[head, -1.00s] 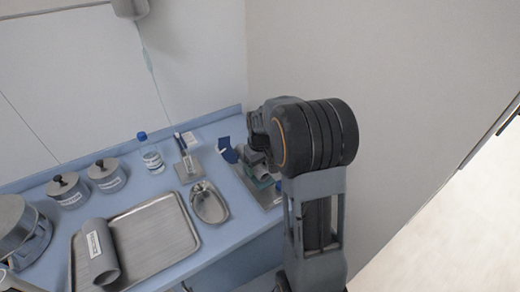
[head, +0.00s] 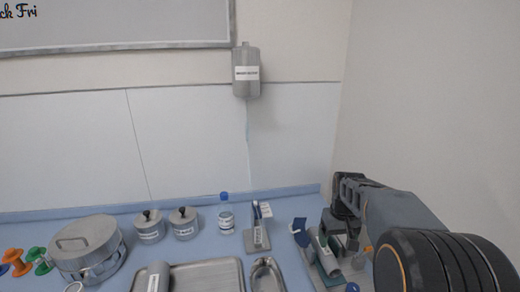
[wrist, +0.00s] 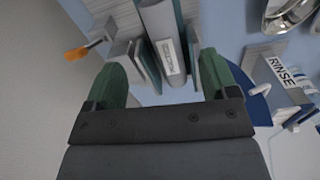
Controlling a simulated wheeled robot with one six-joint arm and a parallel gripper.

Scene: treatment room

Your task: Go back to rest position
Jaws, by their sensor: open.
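My gripper (wrist: 167,72) is open, with its green fingers spread wide in the wrist view. A grey labelled cylinder (wrist: 160,30) and thin upright plates show between and beyond the fingers; I cannot tell whether the fingers touch them. In the head view my arm reaches in from the lower right to the counter's right end, over a tray of grey and green items (head: 327,262). The fingertips are hard to make out there.
The blue counter (head: 295,205) meets the right wall. A metal tray (head: 222,275), kidney dish (head: 266,274), bottle (head: 226,218), lidded pots (head: 184,224) and large pot (head: 88,248) stand left of my arm. The wrist view shows a RINSE label (wrist: 288,73) at right.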

